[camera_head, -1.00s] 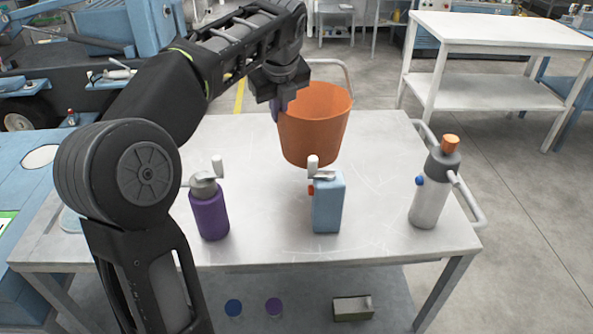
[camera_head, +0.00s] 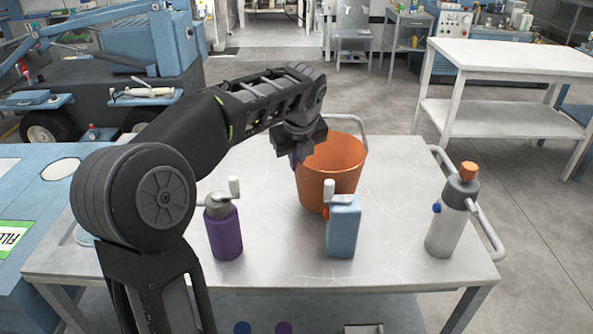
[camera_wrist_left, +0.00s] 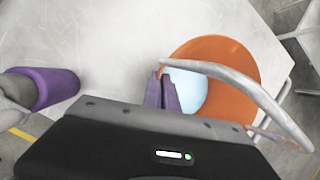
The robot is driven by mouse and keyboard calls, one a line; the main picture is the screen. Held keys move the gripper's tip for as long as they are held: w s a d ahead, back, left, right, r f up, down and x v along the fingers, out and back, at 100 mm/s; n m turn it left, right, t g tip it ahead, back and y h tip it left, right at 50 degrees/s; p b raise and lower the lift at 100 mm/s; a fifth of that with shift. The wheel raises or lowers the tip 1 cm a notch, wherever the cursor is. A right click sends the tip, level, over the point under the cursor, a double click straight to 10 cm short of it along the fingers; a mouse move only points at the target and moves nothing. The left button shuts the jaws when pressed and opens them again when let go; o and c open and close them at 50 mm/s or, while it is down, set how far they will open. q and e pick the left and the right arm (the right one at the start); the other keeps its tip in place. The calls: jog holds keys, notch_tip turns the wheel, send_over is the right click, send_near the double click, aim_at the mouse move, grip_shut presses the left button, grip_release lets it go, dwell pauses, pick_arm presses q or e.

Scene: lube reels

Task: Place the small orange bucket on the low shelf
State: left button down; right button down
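The orange bucket (camera_head: 345,180) is over the back middle of the grey table (camera_head: 400,270), upright, its grey handle raised. It also shows in the left wrist view (camera_wrist_left: 235,100), with a pale blue inside. My left gripper (camera_head: 303,150) is shut on the bucket's left rim; its purple fingers show in the wrist view (camera_wrist_left: 163,92). The blue can hides part of the bucket's base, so I cannot tell whether it touches the tabletop. A white table at right has a low shelf (camera_head: 490,120), which is empty. My right gripper is not in view.
A purple bottle (camera_head: 223,235), a blue can (camera_head: 342,228) and a grey bottle with an orange cap (camera_head: 450,220) stand on the table. Another shelf lies under it, with discs (camera_head: 283,327). Floor is clear between the two tables.

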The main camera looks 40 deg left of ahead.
pick_arm(q)
jog(key=shift+f, duration=1.45)
jog(key=c, duration=1.7)
grip_release()
jog(key=v, duration=1.2)
jog(key=shift+o, duration=0.7)
